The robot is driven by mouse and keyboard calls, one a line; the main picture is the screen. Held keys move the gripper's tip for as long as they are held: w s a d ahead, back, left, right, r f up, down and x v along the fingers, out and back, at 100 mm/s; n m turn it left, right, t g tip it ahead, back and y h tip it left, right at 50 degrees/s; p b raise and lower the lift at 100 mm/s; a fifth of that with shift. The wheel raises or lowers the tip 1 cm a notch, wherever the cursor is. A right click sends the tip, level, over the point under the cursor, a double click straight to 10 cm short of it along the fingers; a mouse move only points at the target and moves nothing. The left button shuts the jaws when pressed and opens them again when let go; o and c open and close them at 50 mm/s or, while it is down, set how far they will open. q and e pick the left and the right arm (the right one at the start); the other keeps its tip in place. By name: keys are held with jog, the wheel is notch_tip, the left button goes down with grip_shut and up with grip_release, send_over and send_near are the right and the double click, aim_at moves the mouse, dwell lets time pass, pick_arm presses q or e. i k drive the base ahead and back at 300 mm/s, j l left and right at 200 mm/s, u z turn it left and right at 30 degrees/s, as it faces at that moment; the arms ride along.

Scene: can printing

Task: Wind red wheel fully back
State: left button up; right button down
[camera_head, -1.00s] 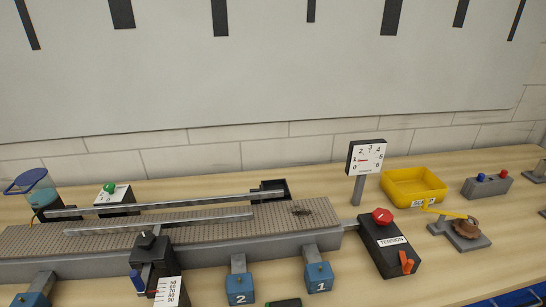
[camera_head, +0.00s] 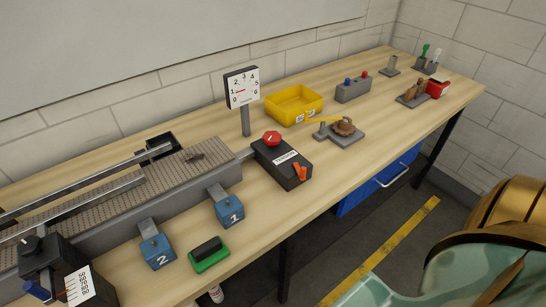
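The red wheel (camera_head: 272,138) sits on top of a black box labelled TENSION (camera_head: 283,163), right of the conveyor's end. An orange-red lever (camera_head: 300,170) is on the same box. Behind it, a white dial (camera_head: 242,87) numbered from 0 to 6 stands on a grey post; its red pointer lies near 1. Neither of my grippers is in view, and nothing touches the wheel.
The conveyor (camera_head: 180,175) runs left from the box, with blue blocks 1 (camera_head: 230,210) and 2 (camera_head: 158,251) and a green-based black block (camera_head: 209,254) in front. A yellow tray (camera_head: 294,104) and a grey two-button box (camera_head: 353,89) stand behind right.

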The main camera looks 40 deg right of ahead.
aim_at(271, 138)
jog(key=z, duration=1.3)
